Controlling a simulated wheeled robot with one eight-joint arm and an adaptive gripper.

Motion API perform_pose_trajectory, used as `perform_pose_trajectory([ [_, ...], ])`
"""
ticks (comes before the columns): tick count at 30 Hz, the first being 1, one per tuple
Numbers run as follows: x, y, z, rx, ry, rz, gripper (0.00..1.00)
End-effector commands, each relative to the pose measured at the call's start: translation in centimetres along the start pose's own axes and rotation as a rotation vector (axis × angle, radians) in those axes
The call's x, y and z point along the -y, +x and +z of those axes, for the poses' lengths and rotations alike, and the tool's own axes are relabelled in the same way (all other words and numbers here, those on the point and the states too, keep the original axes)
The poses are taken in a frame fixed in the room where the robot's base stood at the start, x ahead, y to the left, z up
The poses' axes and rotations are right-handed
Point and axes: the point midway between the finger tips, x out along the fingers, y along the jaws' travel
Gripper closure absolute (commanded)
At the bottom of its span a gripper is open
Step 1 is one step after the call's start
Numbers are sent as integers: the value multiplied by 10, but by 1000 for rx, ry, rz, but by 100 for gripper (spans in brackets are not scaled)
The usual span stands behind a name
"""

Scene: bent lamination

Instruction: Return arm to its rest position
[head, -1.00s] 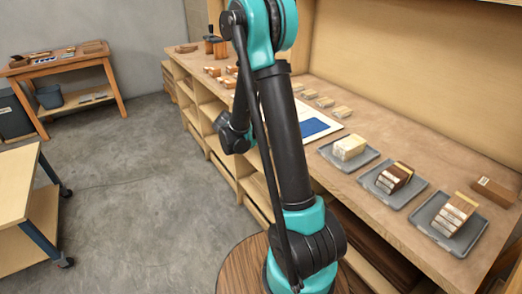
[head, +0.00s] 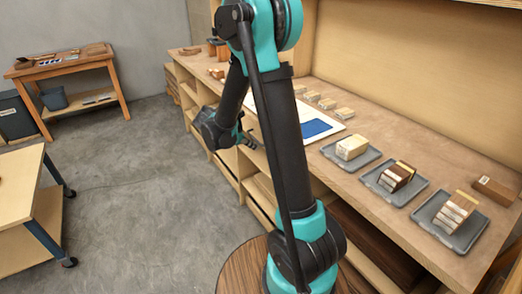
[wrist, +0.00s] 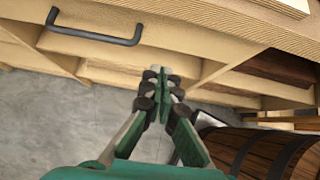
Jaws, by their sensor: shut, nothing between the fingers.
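My arm rises through the middle of the head view, and its far end hangs in front of the workbench. My gripper (head: 250,143) shows partly behind the upper arm, over the bench's front side. In the wrist view my gripper (wrist: 162,76) has its fingers closed together and holds nothing. Its fingertips point at the wooden bench front, with the concrete floor below. I cannot tell the exact gap between the fingertips and the wood.
The workbench (head: 400,145) carries grey trays (head: 377,190) with wood blocks, and a blue-and-white panel (head: 318,128). A dark handle (wrist: 92,34) sticks out of the bench front. A cart (head: 22,190) stands left. Floor (head: 140,200) between is clear.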

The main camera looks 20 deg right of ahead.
Motion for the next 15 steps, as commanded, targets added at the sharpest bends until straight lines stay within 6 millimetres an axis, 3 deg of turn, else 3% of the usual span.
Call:
perform_pose_trajectory([
  [6,0,-31,0,-1,-1,1,100],
  [11,3,-38,1,-11,20,1,100],
  [15,26,-34,5,-75,164,4,100],
])
